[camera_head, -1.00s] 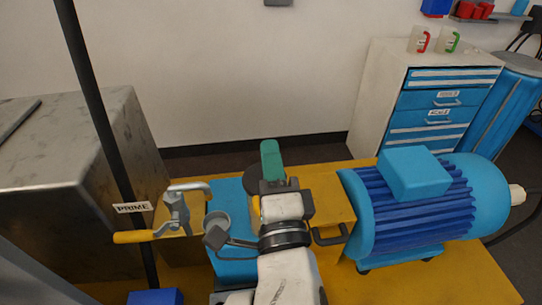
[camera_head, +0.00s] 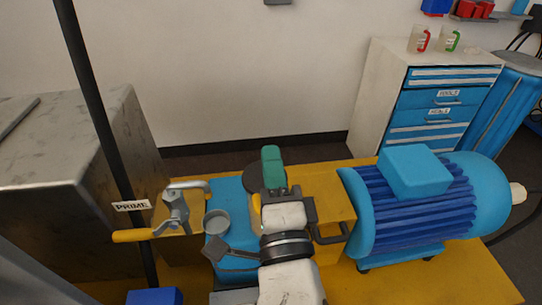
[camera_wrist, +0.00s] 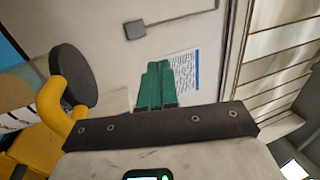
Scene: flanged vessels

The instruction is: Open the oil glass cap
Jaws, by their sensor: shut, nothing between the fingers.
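A dark round disc (camera_head: 252,178) sits beside and partly behind my gripper in the head view. In the wrist view this dark disc (camera_wrist: 73,76) is at the left, on a yellow bent pipe (camera_wrist: 55,100). It looks like a cap, but I cannot tell for sure that it is the oil glass cap. A grey round cup-like part (camera_head: 216,222) stands on the blue pump body (camera_head: 232,205), left of my arm. My gripper (camera_head: 271,158) has green fingers, shut and empty, also seen in the wrist view (camera_wrist: 156,85). They look apart from the disc.
A grey valve with a yellow handle (camera_head: 135,236) and a PRIME label (camera_head: 131,206) stand at the left. A blue finned motor (camera_head: 425,205) is at the right on the yellow base (camera_head: 410,282). A dark handle (camera_head: 330,236) is close right of my arm. A drawer cabinet (camera_head: 440,100) stands behind.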

